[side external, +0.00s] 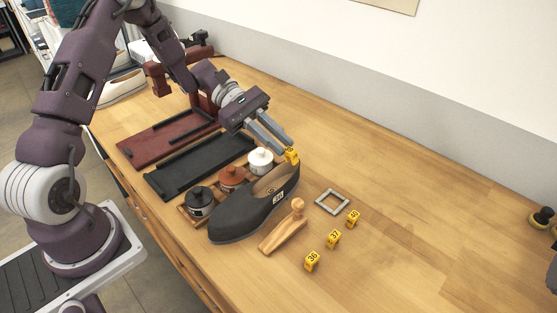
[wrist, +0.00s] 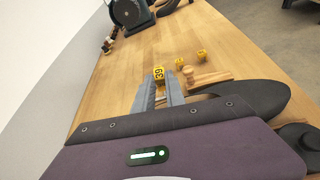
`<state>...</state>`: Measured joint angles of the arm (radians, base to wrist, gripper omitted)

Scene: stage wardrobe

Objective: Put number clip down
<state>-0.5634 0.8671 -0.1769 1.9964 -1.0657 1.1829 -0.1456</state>
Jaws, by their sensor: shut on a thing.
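My gripper (side external: 286,150) is shut on a yellow number clip (side external: 291,156), held at its fingertips above the heel end of a dark grey shoe (side external: 240,220). The wrist view shows the held clip (wrist: 158,73) between the fingertips (wrist: 160,83), with dark digits on its face. A small square grey frame (side external: 332,191) lies on the table to the right of the shoe, apart from the clip. Three more yellow clips, 36 (side external: 312,261), 37 (side external: 334,238) and one farther back (side external: 352,218), stand in a row in front of the frame.
A wooden piece with a knob (side external: 283,232) lies between the shoe and the clips. White (side external: 260,161), brown (side external: 231,178) and black (side external: 199,202) pots stand behind the shoe. A black tray (side external: 200,166) and a red tray (side external: 165,138) lie behind. The table's right is mostly clear.

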